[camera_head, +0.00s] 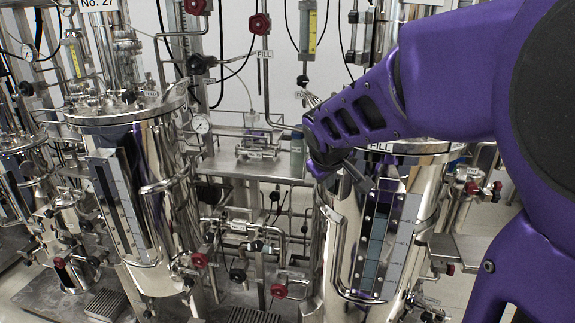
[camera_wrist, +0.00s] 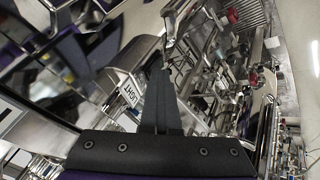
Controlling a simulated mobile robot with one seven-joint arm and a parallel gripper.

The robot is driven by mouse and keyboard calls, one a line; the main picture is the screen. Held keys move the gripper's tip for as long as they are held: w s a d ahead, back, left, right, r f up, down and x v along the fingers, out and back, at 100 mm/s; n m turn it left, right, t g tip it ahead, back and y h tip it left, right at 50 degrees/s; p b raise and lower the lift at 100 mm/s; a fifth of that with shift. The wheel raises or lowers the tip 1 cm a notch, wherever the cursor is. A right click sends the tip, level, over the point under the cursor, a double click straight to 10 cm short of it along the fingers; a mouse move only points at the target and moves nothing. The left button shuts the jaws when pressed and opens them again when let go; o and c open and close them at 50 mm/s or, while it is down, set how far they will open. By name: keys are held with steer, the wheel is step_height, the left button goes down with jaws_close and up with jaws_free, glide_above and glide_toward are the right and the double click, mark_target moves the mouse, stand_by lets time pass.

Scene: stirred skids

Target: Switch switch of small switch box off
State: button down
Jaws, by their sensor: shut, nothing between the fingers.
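My gripper (camera_wrist: 163,75) is shut and empty; its dark grey fingers are together in the wrist view. In the head view its fingers (camera_head: 358,174) point down beside the top of the right steel vessel (camera_head: 338,250). A pale part with a label that seems to read LIGHT (camera_wrist: 125,92) is just left of the fingers in the wrist view. I cannot tell whether it is the small switch box. No switch or its position is clear in either view. My purple arm hides part of the area behind the right vessel.
A left steel vessel (camera_head: 150,200) stands with pipes and red-knobbed valves around it. A steel shelf (camera_head: 255,170) with small items lies between the vessels. A red valve knob (camera_head: 260,24) hangs above. Pipes crowd the low middle; the floor (camera_head: 480,215) shows at right.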

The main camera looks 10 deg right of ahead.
steer(key=shift+r, duration=0.2)
steer(key=shift+r+p, duration=0.6)
steer(key=shift+r, duration=0.05)
